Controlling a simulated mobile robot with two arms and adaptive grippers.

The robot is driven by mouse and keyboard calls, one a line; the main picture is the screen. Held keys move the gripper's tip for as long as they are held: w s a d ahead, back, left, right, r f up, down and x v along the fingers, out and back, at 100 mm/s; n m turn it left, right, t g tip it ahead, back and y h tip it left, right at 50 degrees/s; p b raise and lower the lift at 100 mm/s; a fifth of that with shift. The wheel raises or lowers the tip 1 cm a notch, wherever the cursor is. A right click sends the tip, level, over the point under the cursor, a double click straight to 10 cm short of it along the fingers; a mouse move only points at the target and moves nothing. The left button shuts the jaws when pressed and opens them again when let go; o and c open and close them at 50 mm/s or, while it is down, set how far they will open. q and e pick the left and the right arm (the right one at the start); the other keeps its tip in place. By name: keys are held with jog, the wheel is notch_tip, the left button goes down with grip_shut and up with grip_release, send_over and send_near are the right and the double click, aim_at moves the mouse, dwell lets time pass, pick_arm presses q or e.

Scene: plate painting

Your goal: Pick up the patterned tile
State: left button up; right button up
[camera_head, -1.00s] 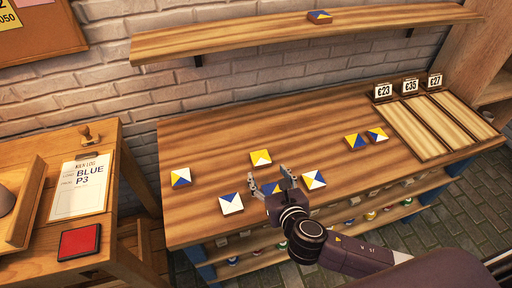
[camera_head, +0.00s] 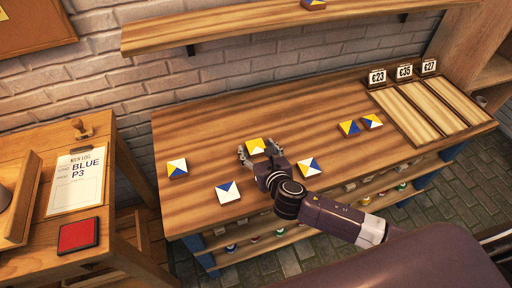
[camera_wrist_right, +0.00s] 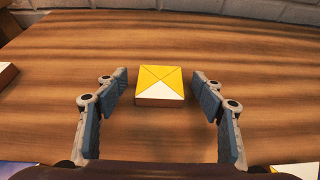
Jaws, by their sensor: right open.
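Several square patterned tiles lie on the workbench (camera_head: 215,125). A yellow tile with one white triangle (camera_head: 255,146) is at the middle; in the right wrist view it (camera_wrist_right: 160,84) lies flat, ahead of and between my fingers. My right gripper (camera_head: 256,151) is open and empty, its fingers spread to either side of this tile. The wrist view shows the gripper (camera_wrist_right: 159,82) with a gap on both sides of the tile. My left gripper is not in view. The bench under my right wrist is hidden.
Other tiles are blue-white (camera_head: 228,192), blue-yellow-white (camera_head: 177,168), yellow-blue-white (camera_head: 308,167), with two at the right (camera_head: 349,127). Price-tagged wooden panels (camera_head: 406,115) are at the right end. A side table at left holds a work log (camera_head: 78,180) and a red pad (camera_head: 78,236).

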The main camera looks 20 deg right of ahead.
jog(key=c, duration=1.3)
